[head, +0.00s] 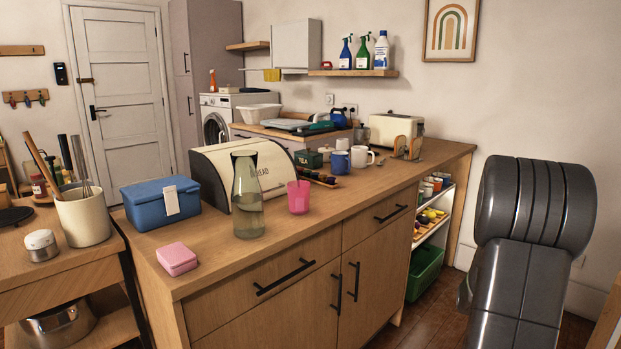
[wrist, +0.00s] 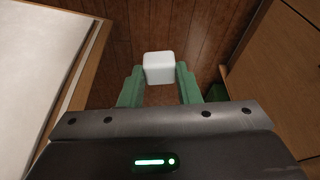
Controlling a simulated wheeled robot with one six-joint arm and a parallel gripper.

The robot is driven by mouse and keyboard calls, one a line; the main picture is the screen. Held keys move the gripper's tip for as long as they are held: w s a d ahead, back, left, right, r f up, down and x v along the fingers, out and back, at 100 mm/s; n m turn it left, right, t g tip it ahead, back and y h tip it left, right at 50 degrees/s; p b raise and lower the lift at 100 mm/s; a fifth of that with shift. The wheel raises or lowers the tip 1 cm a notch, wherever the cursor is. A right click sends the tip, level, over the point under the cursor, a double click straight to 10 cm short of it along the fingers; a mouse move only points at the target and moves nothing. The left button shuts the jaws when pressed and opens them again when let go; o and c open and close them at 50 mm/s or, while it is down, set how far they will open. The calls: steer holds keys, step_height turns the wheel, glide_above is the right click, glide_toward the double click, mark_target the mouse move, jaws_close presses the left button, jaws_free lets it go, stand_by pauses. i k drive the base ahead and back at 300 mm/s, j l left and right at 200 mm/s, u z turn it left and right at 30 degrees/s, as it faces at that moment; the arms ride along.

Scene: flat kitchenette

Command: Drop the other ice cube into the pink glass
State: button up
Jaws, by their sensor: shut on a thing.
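In the wrist view my gripper (wrist: 160,92) has its two green fingers closed on a white ice cube (wrist: 158,66). The cube shows at the fingertips, above the dark wood floor. The pink glass (head: 298,197) stands upright on the wooden counter in the head view, right of the green glass carafe (head: 248,205). What is inside the glass cannot be told. My gripper is not visible in the head view, and the glass is not visible in the wrist view.
On the counter (head: 330,225) are a blue box (head: 160,203), a pink box (head: 177,259), a bread bin (head: 265,165), mugs (head: 340,164) and a toaster (head: 396,131). In the wrist view a pale surface (wrist: 40,60) lies left and a wooden cabinet (wrist: 275,80) right.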

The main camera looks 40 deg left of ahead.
mark_target(298, 199)
steer(key=u, duration=1.6)
